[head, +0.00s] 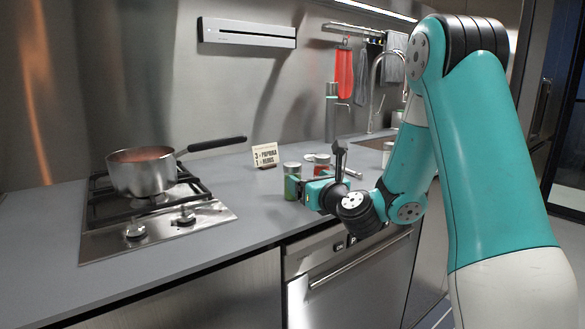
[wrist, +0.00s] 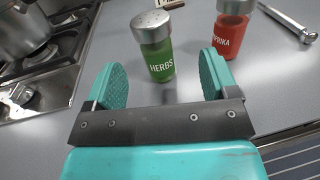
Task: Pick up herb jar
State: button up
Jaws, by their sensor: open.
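The herb jar (wrist: 158,58) is green glass with a perforated metal cap and the word HERBS. It stands upright on the counter, ahead of and between my open fingers in the wrist view. My gripper (wrist: 165,80) is open and empty, with a teal pad on each side and the jar just beyond the fingertips. In the head view the herb jar (head: 292,182) stands at the left of my gripper (head: 308,192), which partly covers the area beside it.
A red paprika jar (wrist: 229,32) stands right of the herb jar. A metal tool (wrist: 290,22) lies farther right. A pot (head: 142,171) sits on the gas hob (head: 100,243) at left. A small sign card (head: 265,154) stands behind the jars. The counter between hob and jars is clear.

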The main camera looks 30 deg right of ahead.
aim_at(297, 174)
jog(key=shift+w+d+r+p, duration=0.15)
jog(key=shift+w+p, duration=0.35)
jog(key=shift+w, duration=0.65)
jog(key=w+p, duration=0.4)
jog(key=p, duration=0.1)
jog(key=shift+w+r, duration=0.15)
jog(key=shift+r, duration=0.15)
jog(key=shift+w+f+p, duration=0.25)
jog(key=shift+w+p, duration=0.05)
jog(key=shift+w, duration=0.15)
jog(key=shift+c, duration=0.5)
jog(key=c, duration=0.9)
